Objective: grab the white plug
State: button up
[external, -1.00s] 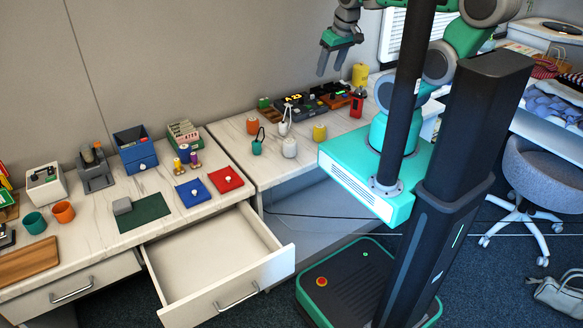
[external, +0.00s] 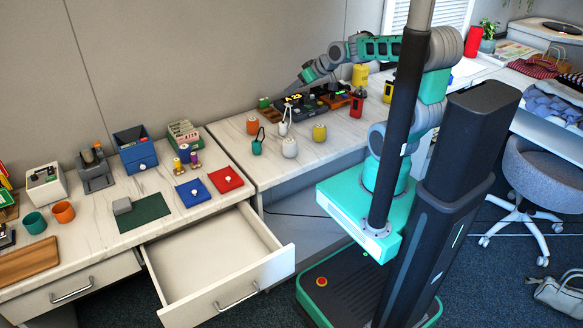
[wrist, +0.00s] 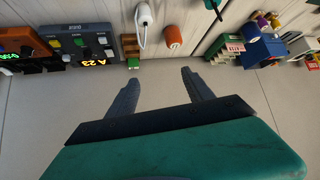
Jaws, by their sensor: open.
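A small white plug-like piece with a thin cord loop (external: 284,127) stands on the right-hand counter. A second, rounder white piece (external: 289,148) stands just in front of it. In the wrist view a white piece with a cord (wrist: 145,16) shows at the top, beyond the fingertips and between their lines. I cannot tell for certain which white piece is the plug. My gripper (wrist: 160,82) is open and empty, its two fingers apart. In the external view my gripper (external: 291,88) hangs near the wall, above the back of the counter, apart from the white pieces.
An orange piece (external: 252,125), a teal looped piece (external: 257,146) and a yellow piece (external: 319,132) stand around the white ones. Dark devices with lit displays (external: 298,106) line the back. An open drawer (external: 215,255) juts out at the left.

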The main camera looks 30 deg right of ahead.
aim_at(285, 123)
jog(key=w+f+t+y+b, duration=0.1)
jog(key=w+f+b, duration=0.1)
jog(key=f+b, duration=0.1)
jog(key=w+f+t+y+b, duration=0.1)
jog(key=w+f+b, duration=0.2)
jog(key=f, duration=0.3)
jog(key=w+a+f+n+t+b, duration=0.1)
jog(key=w+f+b, duration=0.1)
jog(key=f+b, duration=0.2)
jog(key=shift+w+f+y+b, duration=0.4)
jog(key=shift+b, duration=0.25)
jog(key=shift+w, duration=0.2)
notch_tip(285, 123, down, 6)
jog(key=shift+f+b, duration=0.1)
jog(key=shift+b, duration=0.45)
jog(key=x, duration=0.2)
jog(key=shift+w+a+f, duration=0.1)
jog(key=shift+w+f, duration=0.1)
jog(key=shift+f, duration=0.05)
jog(key=shift+w+a, duration=0.1)
jog(key=shift+w, duration=0.15)
jog(key=shift+t, duration=0.3)
jog(key=shift+c, duration=0.4)
grip_shut()
